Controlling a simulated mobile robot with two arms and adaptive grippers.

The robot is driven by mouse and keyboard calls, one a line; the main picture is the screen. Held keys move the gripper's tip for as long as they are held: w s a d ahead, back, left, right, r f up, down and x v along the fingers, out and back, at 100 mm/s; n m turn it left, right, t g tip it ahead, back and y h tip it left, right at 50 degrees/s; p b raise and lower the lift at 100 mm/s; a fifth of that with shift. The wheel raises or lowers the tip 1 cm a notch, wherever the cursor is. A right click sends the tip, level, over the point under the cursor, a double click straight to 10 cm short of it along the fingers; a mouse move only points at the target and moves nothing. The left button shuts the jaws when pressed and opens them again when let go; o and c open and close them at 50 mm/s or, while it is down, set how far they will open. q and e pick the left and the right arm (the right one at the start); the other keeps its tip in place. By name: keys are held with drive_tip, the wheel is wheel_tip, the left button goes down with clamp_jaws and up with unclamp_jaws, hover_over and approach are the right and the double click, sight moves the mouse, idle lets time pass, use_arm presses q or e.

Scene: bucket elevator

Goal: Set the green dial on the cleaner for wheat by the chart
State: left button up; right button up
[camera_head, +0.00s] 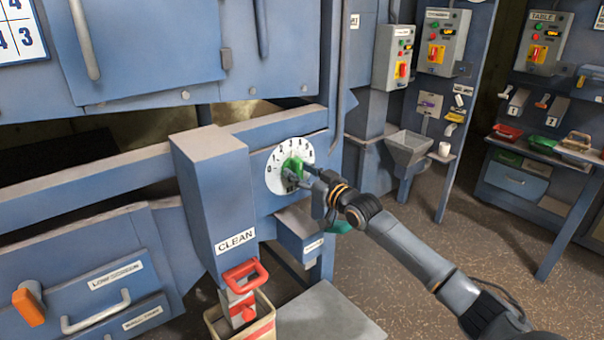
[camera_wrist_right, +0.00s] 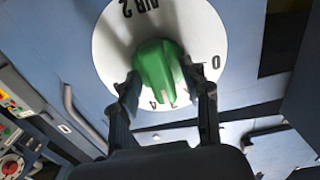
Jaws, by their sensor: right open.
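The green dial (camera_head: 291,168) sits on a round white numbered plate (camera_head: 274,181) on the blue cleaner. My right gripper (camera_head: 305,172) is at the dial. In the right wrist view the green knob (camera_wrist_right: 157,72) stands between the two open fingers (camera_wrist_right: 165,90), one on each side; I cannot tell if they touch it. The plate (camera_wrist_right: 207,40) there reads "AIR 2", with a 0 and a 4 visible. Part of a chart (camera_head: 20,32) with number 4s shows at the top left; most of it is cut off. My left gripper is not in view.
A blue spout marked CLEAN (camera_head: 222,205) with a red handle (camera_head: 245,277) stands left of the dial, above a bin (camera_head: 212,315). A grey hopper (camera_head: 408,147) and switch boxes (camera_head: 443,40) are at the right. Open floor (camera_head: 420,300) lies at the lower right.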

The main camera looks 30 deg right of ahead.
drive_tip(key=shift+s, duration=0.1)
drive_tip(key=s, duration=1.1)
drive_tip(key=shift+s+d, duration=0.4)
drive_tip(key=shift+d, duration=0.05)
